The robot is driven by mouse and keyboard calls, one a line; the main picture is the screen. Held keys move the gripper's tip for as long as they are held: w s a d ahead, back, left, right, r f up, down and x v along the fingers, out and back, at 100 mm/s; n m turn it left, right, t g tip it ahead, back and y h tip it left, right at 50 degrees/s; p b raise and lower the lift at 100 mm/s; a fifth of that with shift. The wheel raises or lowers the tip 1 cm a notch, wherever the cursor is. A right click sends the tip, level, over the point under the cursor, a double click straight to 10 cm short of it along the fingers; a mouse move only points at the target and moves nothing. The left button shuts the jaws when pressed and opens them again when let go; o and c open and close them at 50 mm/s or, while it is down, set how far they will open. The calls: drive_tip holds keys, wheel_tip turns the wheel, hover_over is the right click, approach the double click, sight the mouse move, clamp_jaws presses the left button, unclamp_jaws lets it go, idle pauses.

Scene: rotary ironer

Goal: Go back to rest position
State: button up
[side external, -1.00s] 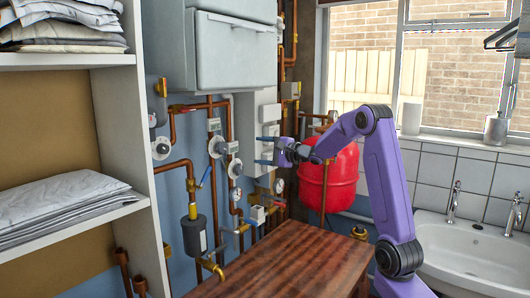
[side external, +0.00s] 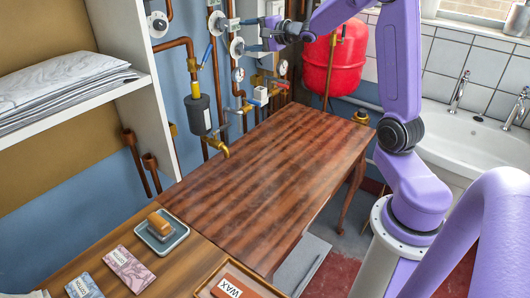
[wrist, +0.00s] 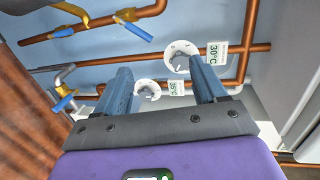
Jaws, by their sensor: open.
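My gripper (side external: 252,33) is at the top of the side view, in front of the pipework on the wall. It is open and empty. In the wrist view its two blue fingers (wrist: 158,80) are spread apart, with nothing held between them. Beyond them are two white round dials: a larger one (wrist: 181,56) by a 30°C label, and a smaller one (wrist: 147,90) by a second label. The wrist view does not show clearly how far the fingertips are from the dials.
Copper pipes and blue-handled valves (wrist: 139,32) surround the gripper. A wooden table (side external: 270,170) stands below, its top bare. A red tank (side external: 335,60) is right of the gripper, a sink (side external: 470,140) further right. A shelf with folded cloth (side external: 60,92) stands left.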

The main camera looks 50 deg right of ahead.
drive_tip(key=s+a+f+n+g+y, duration=0.1)
drive_tip(key=s+a+f+n+g, duration=0.15)
drive_tip(key=s+a+n, duration=0.4)
drive_tip(key=s+a+f+n+g, duration=0.2)
drive_tip(key=s+a+f, duration=0.1)
drive_tip(key=a, duration=0.6)
drive_tip(key=s+a+f+n+g+y, duration=0.1)
drive_tip(key=s+a+f+n+g, duration=0.3)
drive_tip(key=a, duration=0.4)
drive_tip(key=s+a+f+n+g+h, duration=0.1)
drive_tip(key=s+f+n+g, duration=0.1)
drive_tip(key=s+n, duration=0.6)
drive_tip(key=s+a+f+n+g+h, duration=0.1)
drive_tip(key=s+f+n+g, duration=0.2)
drive_tip(key=s+n, duration=0.6)
drive_tip(key=s+g, duration=0.2)
drive_tip(key=s, duration=0.9)
drive_tip(key=shift+s+a, duration=0.2)
drive_tip(key=shift+s, duration=0.2)
drive_tip(key=shift+n, duration=0.25)
